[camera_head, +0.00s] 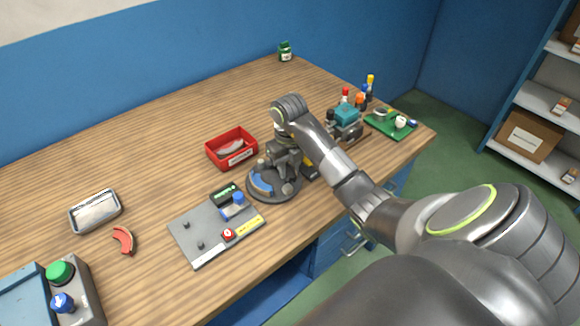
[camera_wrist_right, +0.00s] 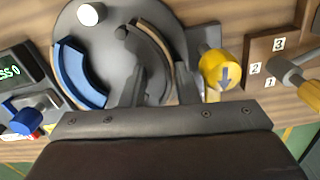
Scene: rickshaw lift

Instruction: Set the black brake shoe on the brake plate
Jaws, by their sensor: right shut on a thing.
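The brake plate (camera_head: 284,194) is a round dark grey disc near the table's front edge, with a blue shoe (camera_head: 261,184) on its left side. In the right wrist view, the plate (camera_wrist_right: 100,48) shows a white-topped post (camera_wrist_right: 90,14), and the blue shoe (camera_wrist_right: 76,76) curves along its left. My right gripper (camera_wrist_right: 160,88) is shut on the black brake shoe (camera_wrist_right: 150,46), a dark arc with a tan lining edge. The shoe is over the plate's right side; I cannot tell whether it touches the plate. In the head view my right gripper (camera_head: 286,160) hides the shoe. My left gripper is not in view.
Left of the plate are a grey board (camera_head: 202,226) with a display and knobs, a red shoe (camera_head: 123,240) and a metal tray (camera_head: 96,211). A red bin (camera_head: 231,148) stands behind. A yellow knob (camera_wrist_right: 220,70) is close right of my fingers. The table's back left is clear.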

